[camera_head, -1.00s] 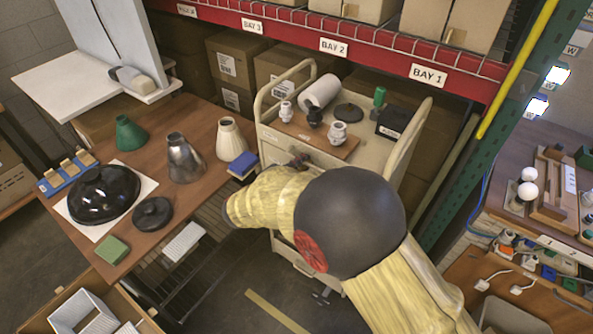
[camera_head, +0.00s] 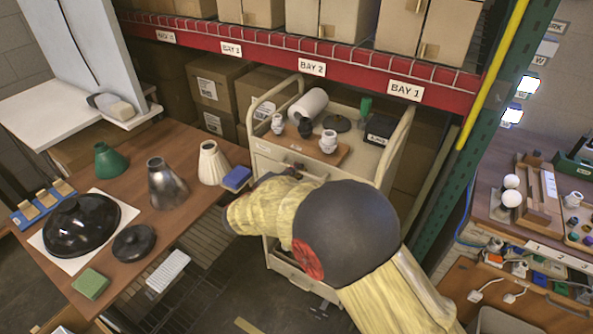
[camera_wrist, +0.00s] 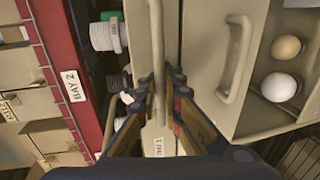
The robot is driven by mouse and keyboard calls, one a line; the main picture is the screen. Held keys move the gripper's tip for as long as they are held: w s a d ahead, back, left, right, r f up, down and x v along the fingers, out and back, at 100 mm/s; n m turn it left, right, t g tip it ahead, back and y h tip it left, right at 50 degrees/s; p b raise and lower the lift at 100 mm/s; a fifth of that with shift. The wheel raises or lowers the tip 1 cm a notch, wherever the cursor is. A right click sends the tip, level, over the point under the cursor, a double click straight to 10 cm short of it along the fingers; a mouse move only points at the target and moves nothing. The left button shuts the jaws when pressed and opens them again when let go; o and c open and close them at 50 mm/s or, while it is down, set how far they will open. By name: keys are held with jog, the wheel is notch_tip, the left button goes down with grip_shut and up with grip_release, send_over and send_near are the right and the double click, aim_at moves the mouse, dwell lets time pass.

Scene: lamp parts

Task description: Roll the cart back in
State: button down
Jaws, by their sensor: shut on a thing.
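The beige cart (camera_head: 352,170) stands partly under the red shelf beam, between the BAY 2 and BAY 1 labels. Its top tray carries a brown board with white and black fittings, a white roll and a black box. In the head view, my gripper is at the cart's near side, largely hidden by my arm. A drawer (camera_wrist: 225,70) with a bar handle shows to the right in the wrist view, with a white and a tan ball in its compartment.
A wooden table (camera_head: 195,215) with lamp shades, black domes and a blue block stands close at the cart's left. A green rack post (camera_head: 455,165) rises to its right. Cardboard boxes (camera_head: 212,90) stand under the shelf behind. Some floor is clear in front.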

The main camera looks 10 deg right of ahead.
jog(key=c, duration=2)
grip_release()
jog(key=v, duration=1.2)
